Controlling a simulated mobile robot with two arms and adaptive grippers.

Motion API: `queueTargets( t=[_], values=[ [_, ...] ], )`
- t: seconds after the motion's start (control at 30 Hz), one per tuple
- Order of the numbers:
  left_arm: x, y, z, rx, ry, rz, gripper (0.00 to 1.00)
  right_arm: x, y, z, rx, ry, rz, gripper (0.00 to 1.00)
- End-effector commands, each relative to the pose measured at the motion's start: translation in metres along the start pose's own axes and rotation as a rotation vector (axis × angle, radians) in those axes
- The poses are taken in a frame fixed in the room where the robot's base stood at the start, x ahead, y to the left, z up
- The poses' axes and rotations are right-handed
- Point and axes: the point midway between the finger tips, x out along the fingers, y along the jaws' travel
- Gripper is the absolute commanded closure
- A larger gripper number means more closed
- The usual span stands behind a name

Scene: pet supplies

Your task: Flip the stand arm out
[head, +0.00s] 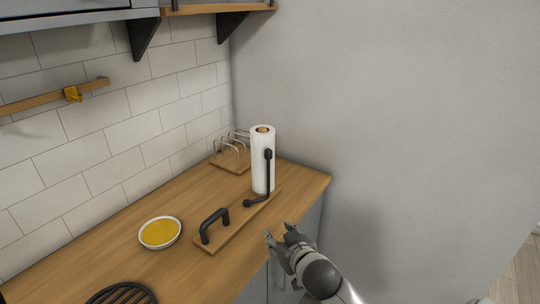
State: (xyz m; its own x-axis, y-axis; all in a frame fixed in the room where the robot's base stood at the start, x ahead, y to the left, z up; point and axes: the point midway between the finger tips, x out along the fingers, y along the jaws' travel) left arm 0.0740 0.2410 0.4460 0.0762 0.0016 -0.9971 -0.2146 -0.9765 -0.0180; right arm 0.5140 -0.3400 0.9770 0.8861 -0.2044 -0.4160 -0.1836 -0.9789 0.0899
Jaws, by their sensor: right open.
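The paper towel stand (229,232) has a wooden base lying on the counter, with a black handle (214,225) at its near end. A white paper towel roll (262,160) stands upright at its far end. The black stand arm (268,175) rises upright along the front of the roll, with a knob at its top and a bend at the base. My right gripper (278,236) is open and empty, near the counter's front edge, below and right of the stand arm and apart from it in the picture. My left gripper is not in view.
A white dish with yellow contents (160,232) sits left of the stand. A black round trivet (122,294) lies at the near left. A wire rack on a wooden base (230,152) stands behind the roll. The grey wall (400,110) bounds the counter's right end.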

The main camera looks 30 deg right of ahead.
Motion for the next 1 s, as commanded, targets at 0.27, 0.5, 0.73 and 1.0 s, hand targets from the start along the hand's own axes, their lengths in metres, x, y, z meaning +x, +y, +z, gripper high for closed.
queueTargets(
  t=[0.27,0.5,0.73,1.0],
  values=[
    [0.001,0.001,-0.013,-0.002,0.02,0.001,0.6,0.032,0.044,-0.099,0.068,0.306,0.013,0.56],
    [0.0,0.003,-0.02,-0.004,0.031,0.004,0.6,0.038,0.062,-0.143,0.091,0.432,0.002,0.56],
    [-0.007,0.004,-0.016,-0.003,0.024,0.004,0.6,0.06,0.063,-0.156,0.094,0.435,0.002,0.56],
    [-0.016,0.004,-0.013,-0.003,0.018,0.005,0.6,0.096,0.064,-0.172,0.093,0.433,0.002,0.56]
  ],
)
